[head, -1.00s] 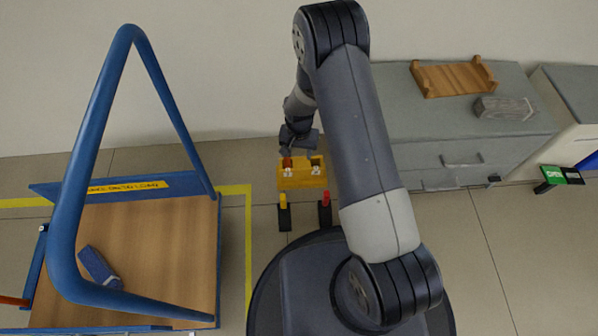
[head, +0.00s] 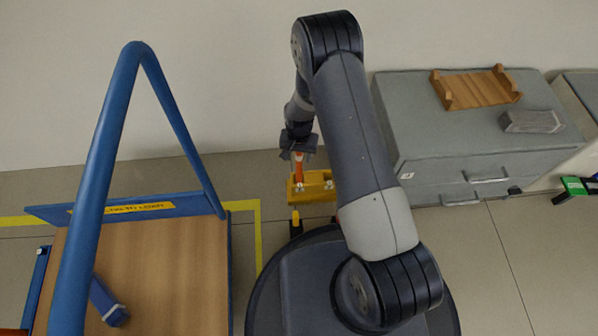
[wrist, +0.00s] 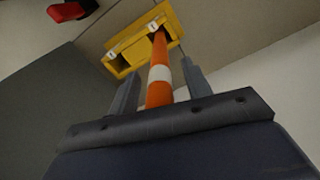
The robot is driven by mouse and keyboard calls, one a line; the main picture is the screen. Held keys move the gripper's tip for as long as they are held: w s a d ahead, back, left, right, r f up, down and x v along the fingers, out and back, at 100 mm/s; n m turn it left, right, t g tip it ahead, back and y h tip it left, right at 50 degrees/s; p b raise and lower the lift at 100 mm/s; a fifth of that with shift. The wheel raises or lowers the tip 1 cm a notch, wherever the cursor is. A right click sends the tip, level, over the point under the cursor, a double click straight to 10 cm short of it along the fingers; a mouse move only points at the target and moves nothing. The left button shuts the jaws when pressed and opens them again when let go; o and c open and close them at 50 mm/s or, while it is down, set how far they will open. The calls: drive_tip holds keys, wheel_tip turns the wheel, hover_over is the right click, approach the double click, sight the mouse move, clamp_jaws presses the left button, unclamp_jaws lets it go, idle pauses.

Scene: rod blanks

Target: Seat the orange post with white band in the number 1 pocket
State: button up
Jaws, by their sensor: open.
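The orange post with white band (wrist: 159,74) runs between the two fingers of my gripper (wrist: 161,82) in the wrist view. The jaws are open, with gaps beside the post. Its far end meets the yellow block (wrist: 131,47) at the pocket on the right; how deep it sits is hard to tell. The block's other pocket (wrist: 123,66) looks empty. White labels mark both pockets, but I cannot read their numbers. In the head view the post (head: 299,174) rises from the left side of the yellow block (head: 318,188), below my gripper (head: 298,152).
A blue-framed cart (head: 150,265) with a wooden deck stands at the left, holding a dark blue object (head: 108,302). A grey drawer cabinet (head: 440,135) at the right carries a wooden tray (head: 478,89) and a grey block (head: 531,122). Bare floor lies below the cabinet.

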clamp_jaws()
idle(0.4)
